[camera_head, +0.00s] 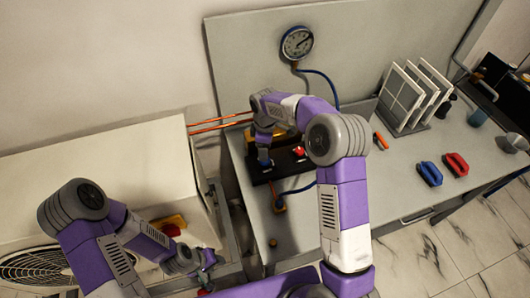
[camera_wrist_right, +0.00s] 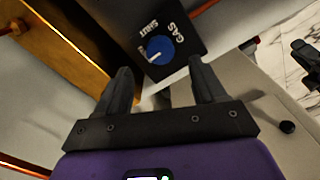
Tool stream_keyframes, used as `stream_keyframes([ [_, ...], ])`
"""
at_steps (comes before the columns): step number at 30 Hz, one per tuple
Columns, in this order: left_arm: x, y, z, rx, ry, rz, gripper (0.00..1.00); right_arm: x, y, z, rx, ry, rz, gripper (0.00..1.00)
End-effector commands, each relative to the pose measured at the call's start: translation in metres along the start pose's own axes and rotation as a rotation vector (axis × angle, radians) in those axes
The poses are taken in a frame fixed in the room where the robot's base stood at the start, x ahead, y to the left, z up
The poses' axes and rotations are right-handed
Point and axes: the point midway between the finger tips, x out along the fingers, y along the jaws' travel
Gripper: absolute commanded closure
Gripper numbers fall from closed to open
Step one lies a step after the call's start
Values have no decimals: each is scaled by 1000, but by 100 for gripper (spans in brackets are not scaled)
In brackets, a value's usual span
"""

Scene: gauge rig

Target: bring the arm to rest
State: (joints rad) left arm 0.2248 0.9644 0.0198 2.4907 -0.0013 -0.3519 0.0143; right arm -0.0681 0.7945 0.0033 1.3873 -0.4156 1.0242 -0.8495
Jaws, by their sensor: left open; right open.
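My right arm (camera_head: 343,200) reaches up the middle of the head view and bends left over a black panel (camera_head: 262,175) on the bench. Its gripper (camera_head: 264,157) points down there, small and partly hidden. In the right wrist view the right gripper (camera_wrist_right: 160,72) is open, with nothing held. A blue knob (camera_wrist_right: 160,50) on a black plate marked GAS and SHUT shows just beyond its fingertips, apparently apart from them. My left gripper (camera_head: 207,262) is open and empty at the lower left, before the bench.
A round gauge (camera_head: 297,43) hangs on the back panel, with a blue hose below. A red knob (camera_head: 299,151) sits on the black panel. A white rack (camera_head: 405,98), blue handle (camera_head: 429,173) and red handle (camera_head: 456,164) stand right. Copper pipes (camera_head: 220,122) run left. Bench front is mostly clear.

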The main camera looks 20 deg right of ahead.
Motion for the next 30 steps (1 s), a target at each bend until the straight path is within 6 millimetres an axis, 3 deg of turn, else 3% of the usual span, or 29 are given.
stream_keyframes([
  [5,-1,0,0,0,0,0,57,-11,0,0,-1,0,-1,30],
  [20,-2,1,0,0,0,0,57,-12,0,0,-1,0,-1,30],
  [23,-9,4,0,0,0,0,57,-20,0,0,0,0,-1,30],
  [30,-53,20,2,0,0,0,57,-67,0,0,0,0,0,30],
])
